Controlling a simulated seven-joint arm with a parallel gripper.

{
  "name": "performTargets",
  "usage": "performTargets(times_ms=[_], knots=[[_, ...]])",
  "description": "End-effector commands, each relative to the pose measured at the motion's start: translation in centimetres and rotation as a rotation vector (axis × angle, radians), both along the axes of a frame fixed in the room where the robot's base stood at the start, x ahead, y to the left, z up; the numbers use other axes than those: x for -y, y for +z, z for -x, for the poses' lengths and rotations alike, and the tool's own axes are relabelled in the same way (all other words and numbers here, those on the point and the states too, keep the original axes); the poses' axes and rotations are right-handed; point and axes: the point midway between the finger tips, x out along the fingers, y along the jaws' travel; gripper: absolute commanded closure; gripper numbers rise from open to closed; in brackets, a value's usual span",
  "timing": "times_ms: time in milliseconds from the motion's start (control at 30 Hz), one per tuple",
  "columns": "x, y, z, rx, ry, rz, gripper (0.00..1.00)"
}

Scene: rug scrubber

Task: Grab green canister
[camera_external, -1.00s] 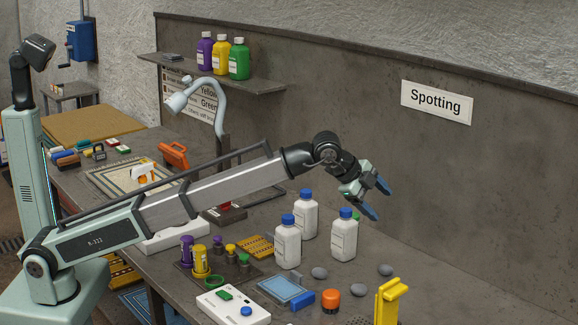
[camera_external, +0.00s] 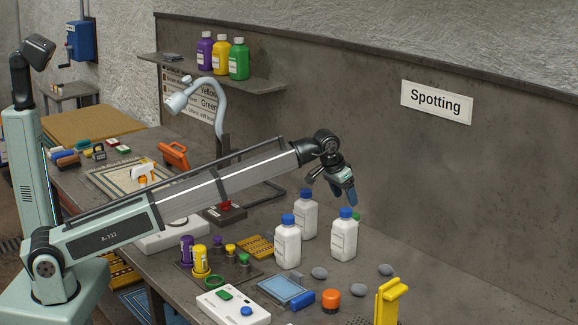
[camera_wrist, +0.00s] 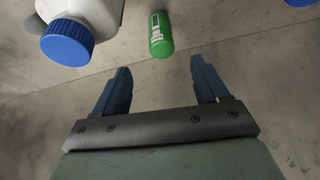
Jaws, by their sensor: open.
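The green canister (camera_wrist: 160,35) is a small green cylinder with a white label, ahead of my gripper (camera_wrist: 160,72) in the wrist view. It lies centred beyond the gap between the two blue fingers and is apart from them. In the external view only a bit of green (camera_external: 356,215) shows behind a white bottle; the rest is hidden. My gripper (camera_external: 345,192) is open and empty, pointing down above the white bottles there.
A white bottle with a blue cap (camera_wrist: 68,42) stands close left of the canister. Three such bottles, including one in front (camera_external: 344,238), crowd this part of the bench. A larger green bottle (camera_external: 239,60) stands on the wall shelf. Grey stones (camera_external: 319,273) lie nearby.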

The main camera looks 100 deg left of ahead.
Motion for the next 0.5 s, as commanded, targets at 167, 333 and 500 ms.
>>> performTargets(times_ms=[167, 333, 500], knots=[[-0.6, -2.3, -0.7, -0.002, -0.002, 0.001, 0.27], [-1.2, -5.1, -1.6, -0.002, -0.003, 0.0, 0.27], [-1.7, -6.9, -2.2, -0.001, -0.003, -0.001, 0.27]])
